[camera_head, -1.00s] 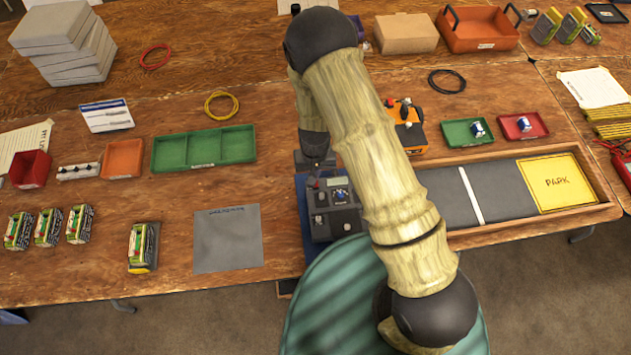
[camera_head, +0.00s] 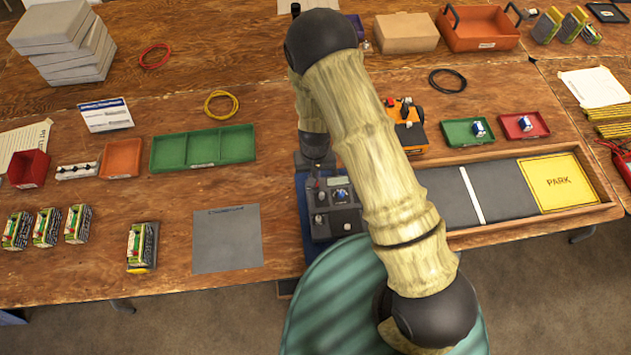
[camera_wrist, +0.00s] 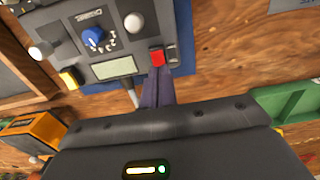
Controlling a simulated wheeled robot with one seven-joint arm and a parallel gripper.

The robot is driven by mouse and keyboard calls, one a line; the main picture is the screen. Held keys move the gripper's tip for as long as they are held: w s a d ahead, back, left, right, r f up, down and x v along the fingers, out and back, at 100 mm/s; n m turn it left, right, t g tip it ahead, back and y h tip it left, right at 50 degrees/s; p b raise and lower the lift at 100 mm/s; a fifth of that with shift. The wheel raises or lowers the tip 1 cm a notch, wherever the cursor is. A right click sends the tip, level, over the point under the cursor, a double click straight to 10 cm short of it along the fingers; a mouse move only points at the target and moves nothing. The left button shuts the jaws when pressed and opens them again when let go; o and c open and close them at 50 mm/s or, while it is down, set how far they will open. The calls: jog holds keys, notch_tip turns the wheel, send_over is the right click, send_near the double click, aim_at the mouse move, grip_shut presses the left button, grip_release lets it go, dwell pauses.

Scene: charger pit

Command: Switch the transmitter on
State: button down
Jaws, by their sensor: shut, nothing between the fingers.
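The transmitter (camera_head: 343,222) is a dark box with knobs and a small display, on a blue mat at the table's front edge. The wrist view shows its face, with a blue knob (camera_wrist: 93,38), a grey display (camera_wrist: 114,68), a yellow button (camera_wrist: 69,78) and a red switch (camera_wrist: 157,58). My gripper (camera_wrist: 158,74) is shut and empty, its fingertips right at the red switch. I cannot tell whether they touch it. In the head view my gripper (camera_head: 314,182) is over the transmitter's far left corner, and my arm hides the right side.
An orange vehicle (camera_head: 409,132) stands behind my arm. A walled track with a yellow PARK pad (camera_head: 558,182) lies to the right. A green tray (camera_head: 203,148), a grey sheet (camera_head: 227,240) and several battery packs (camera_head: 77,224) are on the left.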

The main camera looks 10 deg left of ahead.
jog(key=shift+f, duration=0.45)
jog(key=shift+r, duration=0.1)
jog(key=shift+r+p, duration=2.4)
jog(key=shift+r, duration=1.05)
jog(key=shift+r, duration=0.1)
jog(key=s+d+r+m+t, duration=0.1)
jog(key=d+r, duration=0.7)
jog(key=r, duration=0.3)
jog(key=s+d+r+m+t, duration=0.1)
jog(key=s+d+r, duration=0.1)
jog(key=d+r, duration=0.7)
jog(key=s+d+r+m, duration=0.1)
jog(key=s+d+r, duration=0.3)
jog(key=r, duration=0.3)
jog(key=shift+s+t+b, duration=0.3)
jog(key=shift+s, duration=0.45)
